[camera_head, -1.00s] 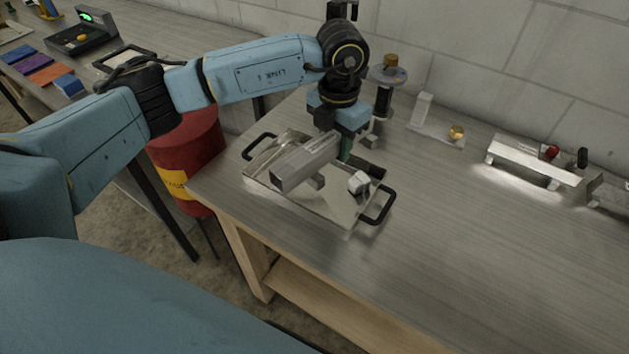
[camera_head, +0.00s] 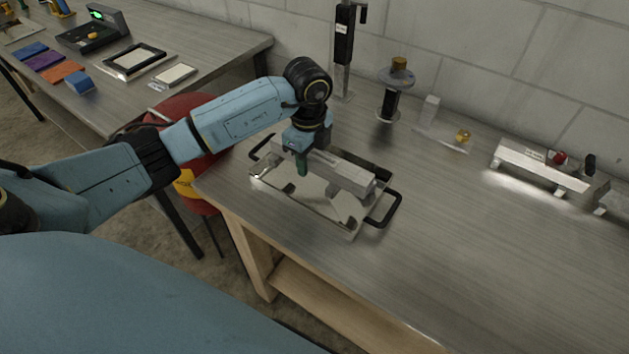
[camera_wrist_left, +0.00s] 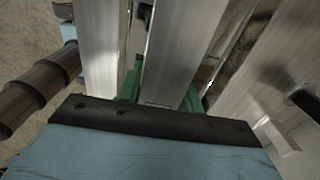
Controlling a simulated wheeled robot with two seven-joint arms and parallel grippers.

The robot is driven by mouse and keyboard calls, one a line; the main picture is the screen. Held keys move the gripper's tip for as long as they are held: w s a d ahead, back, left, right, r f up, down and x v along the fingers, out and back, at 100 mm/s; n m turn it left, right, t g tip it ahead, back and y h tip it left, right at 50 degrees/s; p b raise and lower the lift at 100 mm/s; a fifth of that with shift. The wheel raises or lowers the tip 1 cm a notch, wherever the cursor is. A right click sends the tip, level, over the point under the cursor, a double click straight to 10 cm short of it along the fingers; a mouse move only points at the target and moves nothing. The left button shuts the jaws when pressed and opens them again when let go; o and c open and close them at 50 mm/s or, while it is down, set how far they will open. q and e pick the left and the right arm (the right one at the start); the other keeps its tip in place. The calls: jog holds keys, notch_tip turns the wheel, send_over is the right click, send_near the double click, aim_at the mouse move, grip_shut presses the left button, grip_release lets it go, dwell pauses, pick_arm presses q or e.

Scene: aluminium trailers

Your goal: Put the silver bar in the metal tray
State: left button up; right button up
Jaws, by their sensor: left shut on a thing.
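The silver bar (camera_head: 347,178) is a long square-edged metal bar. In the head view it lies along the far long side of the metal tray (camera_head: 275,186), over or within it; I cannot tell whether it touches the tray floor. The tray is shiny and shallow, with black handles at both ends. My left gripper (camera_head: 302,168) points down over the tray's left half, its green fingers shut on the bar. In the left wrist view, the bar (camera_wrist_left: 185,45) runs between the green fingers (camera_wrist_left: 162,95). My right gripper is not in view.
A round-topped stand (camera_head: 391,95), a small block with a brass knob (camera_head: 462,137) and a metal bench fixture (camera_head: 540,168) stand behind and right on the table. A red drum (camera_head: 190,110) is left of the table. The table's right front is clear.

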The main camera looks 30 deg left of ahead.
aim_at(310, 191)
pick_arm(q)
notch_tip(310, 191, down, 7)
jog(key=shift+f, duration=0.15)
jog(key=shift+f, duration=0.1)
dwell(0.3)
jog(key=o, duration=1.2)
jog(key=shift+o, duration=0.2)
jog(key=shift+r, duration=0.25)
notch_tip(310, 191, up, 12)
jog(key=shift+f, duration=0.15)
